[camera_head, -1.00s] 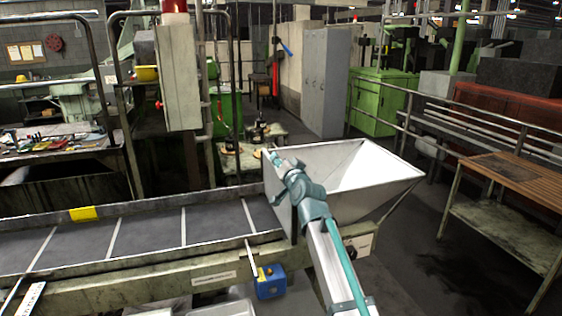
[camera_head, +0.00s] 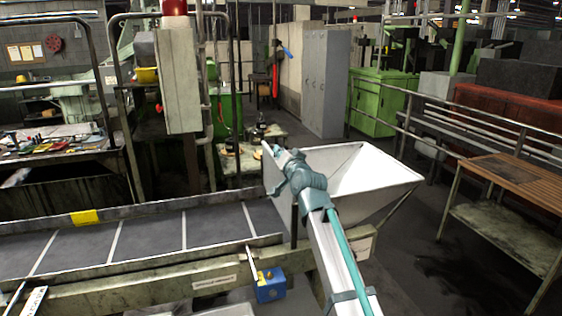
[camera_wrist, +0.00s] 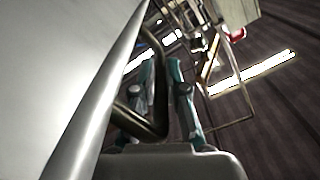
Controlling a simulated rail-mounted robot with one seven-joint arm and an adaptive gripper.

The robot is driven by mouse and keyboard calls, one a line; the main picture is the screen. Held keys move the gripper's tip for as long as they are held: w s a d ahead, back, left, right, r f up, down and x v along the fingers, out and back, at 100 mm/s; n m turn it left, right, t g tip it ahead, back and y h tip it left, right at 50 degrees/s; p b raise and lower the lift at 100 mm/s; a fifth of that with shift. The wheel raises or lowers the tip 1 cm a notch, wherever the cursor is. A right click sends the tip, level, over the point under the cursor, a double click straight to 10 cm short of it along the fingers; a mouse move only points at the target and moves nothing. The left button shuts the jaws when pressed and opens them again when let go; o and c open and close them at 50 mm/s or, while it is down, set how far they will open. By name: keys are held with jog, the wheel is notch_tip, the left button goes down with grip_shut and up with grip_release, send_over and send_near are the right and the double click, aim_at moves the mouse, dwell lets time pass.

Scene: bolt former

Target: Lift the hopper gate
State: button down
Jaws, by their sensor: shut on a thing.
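The white hopper (camera_head: 375,171) stands at the right end of the conveyor. Its gate, a pale upright plate (camera_head: 271,178), is at the hopper's left side facing the belt. My gripper (camera_head: 272,150) is at the top of this plate, partly hidden by my own wrist. In the wrist view, my two teal fingers (camera_wrist: 163,88) are at a dark bent bar handle (camera_wrist: 155,117) beside a smooth pale metal surface (camera_wrist: 65,75). The fingers are shut on the handle. The exact contact and the gate's lower edge are hard to see.
The dark conveyor belt (camera_head: 150,235) runs left from the hopper. A blue switch box (camera_head: 270,285) is on its front frame. A grey control box on a post (camera_head: 178,80) stands behind the belt. A wooden-topped bench (camera_head: 510,172) and railings are at the right.

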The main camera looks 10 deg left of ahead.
notch_tip(320, 180, up, 4)
jog(key=shift+w+f, duration=0.1)
jog(key=shift+f, duration=0.05)
jog(key=c, duration=1.2)
grip_release()
jog(key=shift+f, duration=0.1)
jog(key=v, duration=1.2)
jog(key=shift+f, duration=0.1)
